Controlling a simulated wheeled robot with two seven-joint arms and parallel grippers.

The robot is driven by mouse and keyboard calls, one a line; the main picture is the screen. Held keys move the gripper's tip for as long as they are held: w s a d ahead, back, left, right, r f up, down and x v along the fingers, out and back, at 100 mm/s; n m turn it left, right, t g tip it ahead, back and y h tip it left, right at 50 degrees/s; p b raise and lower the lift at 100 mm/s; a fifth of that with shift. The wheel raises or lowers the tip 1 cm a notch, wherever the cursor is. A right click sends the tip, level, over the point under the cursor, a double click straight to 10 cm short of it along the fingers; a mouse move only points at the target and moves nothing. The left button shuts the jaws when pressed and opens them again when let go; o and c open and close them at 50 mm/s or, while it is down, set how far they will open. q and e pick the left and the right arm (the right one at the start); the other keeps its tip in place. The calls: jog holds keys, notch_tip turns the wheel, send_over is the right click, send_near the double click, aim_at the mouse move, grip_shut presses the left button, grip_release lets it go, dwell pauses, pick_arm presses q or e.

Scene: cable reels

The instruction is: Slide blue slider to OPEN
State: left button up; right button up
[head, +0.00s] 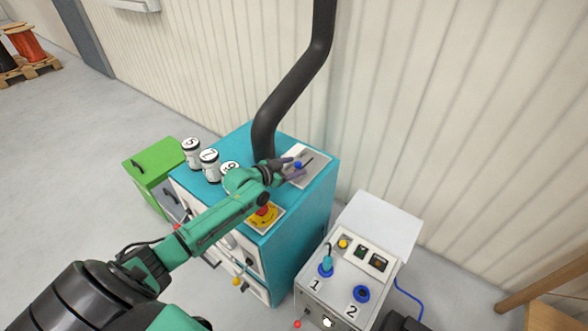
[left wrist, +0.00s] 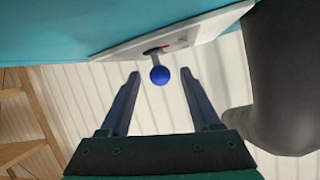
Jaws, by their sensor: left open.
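The blue slider (head: 297,165) is a small blue knob on a light panel (head: 314,166) on top of the teal cabinet (head: 316,208). In the left wrist view the blue knob (left wrist: 159,75) stands on a short stem from a slot in the panel (left wrist: 207,35). My left gripper (head: 293,168) is open, with the knob between and a little beyond its fingertips in the left wrist view (left wrist: 161,77). I cannot tell whether a finger touches it. The slot's markings are too small to read. My right gripper is not in view.
A thick black pipe (head: 290,88) rises from the cabinet close to my left gripper. Numbered canisters (head: 209,165) and a red-and-yellow emergency button (head: 264,214) share the cabinet top. A grey control box (head: 341,274) stands at the right, and a green cabinet (head: 155,172) at the left.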

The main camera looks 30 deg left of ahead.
pick_arm(q)
jog(key=shift+w+f, duration=0.1)
jog(key=shift+w, duration=0.1)
grip_shut()
jog(key=shift+s, duration=0.1)
dwell(1.2)
